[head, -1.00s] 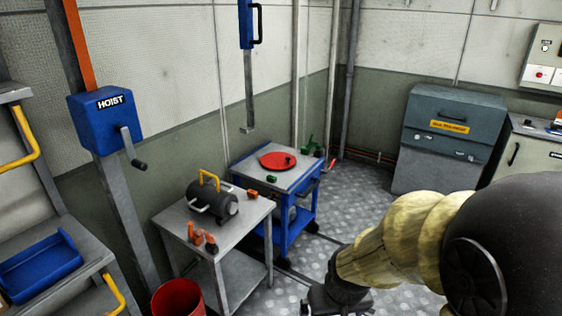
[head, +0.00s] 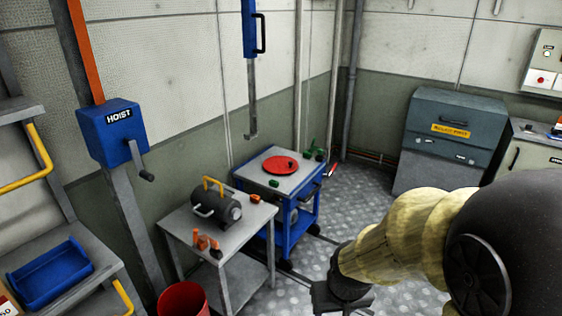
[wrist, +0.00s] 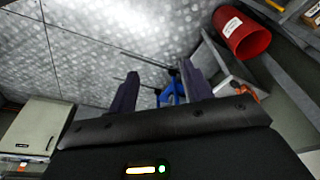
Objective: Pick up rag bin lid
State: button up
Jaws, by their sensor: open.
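A round red lid (head: 279,166) with a small dark knob lies flat on the grey top of a blue trolley (head: 268,205), near the wall corner. A red bin (head: 183,300) stands on the floor at the bottom edge of the head view. It also shows in the wrist view (wrist: 241,34) with a white label and an open top. My gripper (wrist: 160,72) is open, with nothing between its fingers. In the head view it is the dark part (head: 340,297) low in the picture, apart from the trolley and the lid. The lid cannot be made out in the wrist view.
A grey table (head: 243,222) with a black cylinder (head: 215,206) and orange pieces stands left of the trolley. Small green and orange items lie by the lid. A blue hoist box (head: 112,130) is on a post. Bare metal floor (head: 350,200) lies right of the trolley.

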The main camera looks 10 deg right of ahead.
jog(key=w+p+v, duration=0.2)
jog(key=p+v, duration=0.9)
jog(key=v, duration=0.1)
jog(key=shift+w+r, duration=0.45)
jog(key=shift+r, duration=0.2)
jog(key=shift+f, duration=0.1)
jog(key=shift+w, duration=0.1)
jog(key=c, duration=0.3)
